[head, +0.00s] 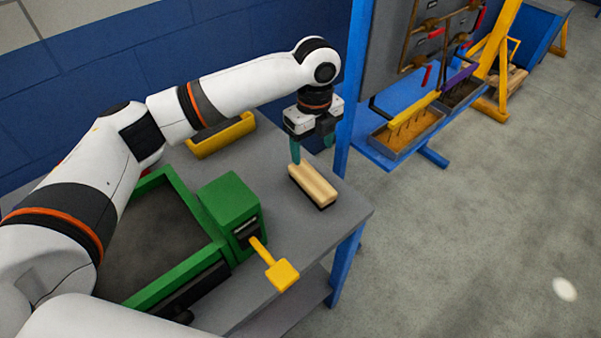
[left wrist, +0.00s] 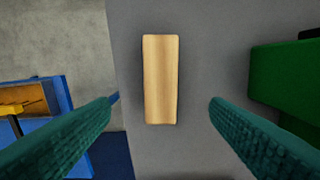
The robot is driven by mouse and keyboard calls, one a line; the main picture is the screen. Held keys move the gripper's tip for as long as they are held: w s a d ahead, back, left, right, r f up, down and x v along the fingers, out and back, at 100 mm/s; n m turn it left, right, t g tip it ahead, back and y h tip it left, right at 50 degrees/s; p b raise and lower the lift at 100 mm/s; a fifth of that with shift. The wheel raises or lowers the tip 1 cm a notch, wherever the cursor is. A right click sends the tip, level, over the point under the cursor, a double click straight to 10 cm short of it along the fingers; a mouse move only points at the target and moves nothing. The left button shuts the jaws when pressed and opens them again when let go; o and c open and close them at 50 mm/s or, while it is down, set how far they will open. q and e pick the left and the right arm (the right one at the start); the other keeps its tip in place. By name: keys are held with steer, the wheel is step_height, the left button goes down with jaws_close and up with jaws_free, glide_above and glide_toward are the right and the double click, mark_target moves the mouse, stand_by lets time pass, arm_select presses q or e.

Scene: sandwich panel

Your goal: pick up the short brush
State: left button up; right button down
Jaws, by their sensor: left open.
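The short brush (head: 314,185) is a pale wooden block with a dark underside. It lies on the grey table (head: 345,207) near its right edge. My left gripper (head: 312,155) is above the far end of the brush, pointing down, open and empty. In the left wrist view the brush (left wrist: 160,80) shows from above, upright in the picture. The two teal fingers of the gripper (left wrist: 160,105) are spread to either side of it, apart from it. My right gripper is not in view.
A green machine (head: 229,205) with a yellow lever (head: 282,275) stands left of the brush. A yellow bin (head: 222,137) is at the back of the table. A blue post (head: 355,75) rises behind. A blue bench with a tray (head: 405,135) stands farther right, across open floor.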

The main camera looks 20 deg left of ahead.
mark_target(311, 178)
arm_select(q)
step_height(311, 178, down, 6)
steer(key=shift+d, duration=0.1)
step_height(311, 178, down, 5)
steer(key=shift+s+r+p, duration=0.1)
steer(key=shift+p, duration=0.5)
steer(key=shift+f, duration=0.55)
steer(key=c, duration=1.1)
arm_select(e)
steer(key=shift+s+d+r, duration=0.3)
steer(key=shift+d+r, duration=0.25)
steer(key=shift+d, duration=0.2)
arm_select(q)
step_height(311, 178, up, 10)
steer(key=shift+r+b, duration=0.1)
steer(key=shift+b, duration=0.2)
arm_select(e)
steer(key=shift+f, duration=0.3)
